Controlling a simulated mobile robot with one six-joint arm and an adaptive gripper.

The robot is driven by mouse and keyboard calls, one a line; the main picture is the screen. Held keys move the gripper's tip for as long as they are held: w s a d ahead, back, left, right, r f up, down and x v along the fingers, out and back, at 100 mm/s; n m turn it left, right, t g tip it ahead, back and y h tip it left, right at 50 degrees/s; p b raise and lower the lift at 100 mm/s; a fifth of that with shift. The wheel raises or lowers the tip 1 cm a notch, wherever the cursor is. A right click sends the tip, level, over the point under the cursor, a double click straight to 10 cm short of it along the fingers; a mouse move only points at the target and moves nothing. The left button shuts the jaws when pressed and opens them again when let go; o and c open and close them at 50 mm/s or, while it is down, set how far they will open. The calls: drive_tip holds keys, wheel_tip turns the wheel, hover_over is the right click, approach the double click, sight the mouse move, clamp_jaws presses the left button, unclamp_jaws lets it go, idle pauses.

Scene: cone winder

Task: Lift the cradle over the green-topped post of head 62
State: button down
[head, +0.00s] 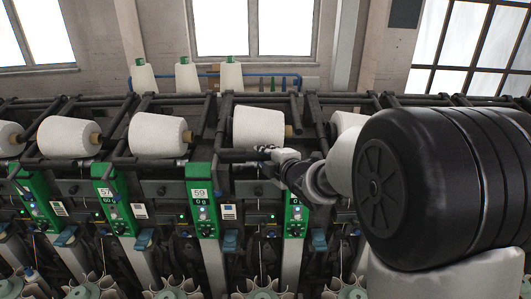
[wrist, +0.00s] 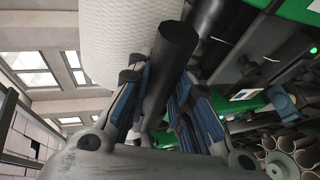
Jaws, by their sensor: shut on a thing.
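The winder's green-topped posts stand in a row in the head view. One post (head: 203,200) reads 59 and one (head: 107,195) reads 57. The post (head: 295,215) beside my arm has its number hidden, and I cannot read 62 anywhere. My gripper (head: 268,152) is in front of a white yarn package (head: 258,127), at the black cradle bars. In the wrist view, my gripper (wrist: 168,98) is shut on a black cradle bar (wrist: 172,65), between its blue-padded fingers. The package (wrist: 125,30) is close beside this bar.
Black rails run along the machine top. Cones (head: 231,76) stand behind on a blue rail. Below are grey fluted holders (head: 265,290). My arm hides the right side.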

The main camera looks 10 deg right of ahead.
drive_tip(key=r, duration=0.2)
drive_tip(key=r+p, duration=0.2)
drive_tip(key=r, duration=0.1)
drive_tip(key=shift+s+r, duration=0.25)
drive_tip(key=shift+r, duration=0.05)
drive_tip(key=shift+f, duration=0.15)
drive_tip(key=c, duration=1.4)
unclamp_jaws()
drive_tip(key=shift+f, duration=0.1)
drive_tip(key=shift+c, duration=0.2)
drive_tip(key=v, duration=1.2)
